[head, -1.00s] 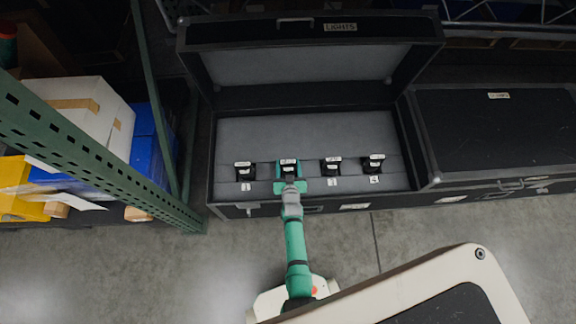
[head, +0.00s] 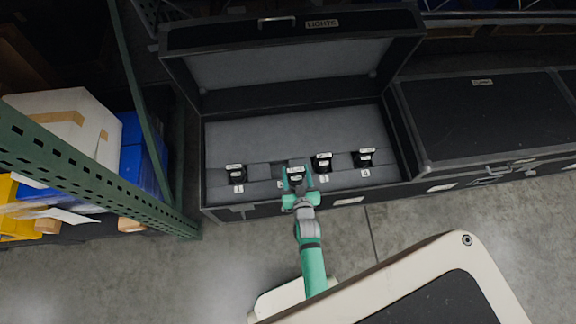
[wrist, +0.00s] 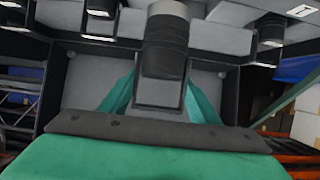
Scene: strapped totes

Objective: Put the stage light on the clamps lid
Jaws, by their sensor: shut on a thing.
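My teal gripper (head: 297,182) is shut on a black stage light (head: 296,171) with a white label on top. The light is up out of its place, above the front of the open case marked LIGHTS (head: 204,190). In the wrist view the held light (wrist: 165,45) is a dark cylinder between the teal fingers, and it hides their tips. The clamps lid (head: 480,115) is the flat black top of the closed case at the right. Its small label is too blurred to read surely, and its top looks bare.
Other lights stand in the foam: one at the left (head: 236,172) and two at the right (head: 321,162) (head: 364,158). The raised case lid (head: 290,68) stands behind. A green rack post (head: 90,165) with boxes is at the left. Concrete floor (head: 400,215) is clear in front.

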